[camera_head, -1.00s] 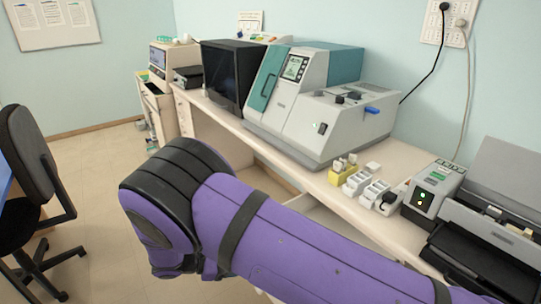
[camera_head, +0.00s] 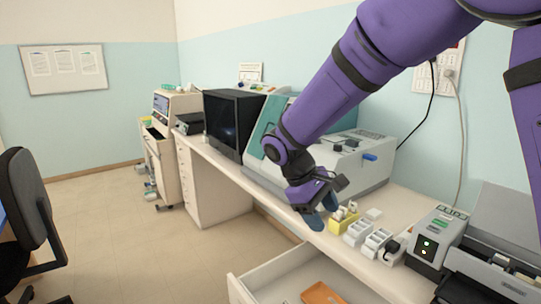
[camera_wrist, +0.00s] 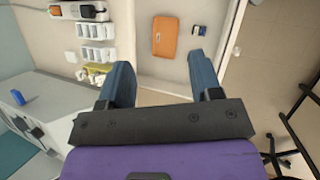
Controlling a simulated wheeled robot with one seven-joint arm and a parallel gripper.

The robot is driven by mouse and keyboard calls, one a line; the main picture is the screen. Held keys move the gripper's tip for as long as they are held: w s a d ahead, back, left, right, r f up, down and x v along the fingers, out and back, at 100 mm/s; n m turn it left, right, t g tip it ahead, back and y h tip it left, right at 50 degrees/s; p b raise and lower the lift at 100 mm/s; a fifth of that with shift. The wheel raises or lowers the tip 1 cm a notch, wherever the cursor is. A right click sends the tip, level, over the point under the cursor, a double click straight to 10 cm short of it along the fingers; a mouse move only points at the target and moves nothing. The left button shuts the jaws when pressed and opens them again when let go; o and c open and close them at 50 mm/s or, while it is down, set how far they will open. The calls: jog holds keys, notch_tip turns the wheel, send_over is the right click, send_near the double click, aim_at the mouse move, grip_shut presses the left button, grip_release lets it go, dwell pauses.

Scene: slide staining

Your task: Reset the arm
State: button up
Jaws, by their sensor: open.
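My purple arm reaches in from the upper right in the head view. My gripper (camera_head: 318,214) hangs near the bench's front edge, beside the yellow block (camera_head: 342,222). In the wrist view my gripper (camera_wrist: 160,85) shows two blue fingers spread wide apart, with nothing between them. An open drawer (camera_head: 262,284) lies below, holding an orange item (camera_head: 322,294). The wrist view shows the orange item (camera_wrist: 165,37) with a small dark blue item (camera_wrist: 200,30) to its right.
White racks (camera_head: 376,241) stand right of the yellow block. A small device (camera_head: 436,232) with lit green lights is farther right. A large grey and teal machine (camera_head: 362,160) and a black monitor (camera_head: 232,122) stand behind. A chair (camera_head: 28,215) is at left; the floor between is clear.

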jog(key=s+d+r+m+t+y, duration=0.2)
jog(key=s+d+r+m+y, duration=0.25)
jog(key=s+d+r, duration=0.6)
jog(key=s+d+r+m+t, duration=0.1)
jog(key=s+d+m+t, duration=0.1)
jog(key=s+d, duration=0.2)
jog(key=s+d+r+m+t+y, duration=0.1)
jog(key=s+d+r+m+t, duration=0.1)
jog(key=s, duration=0.6)
jog(key=shift+d+m+t, duration=0.3)
jog(key=shift+d+m, duration=0.15)
jog(key=shift+d, duration=0.8)
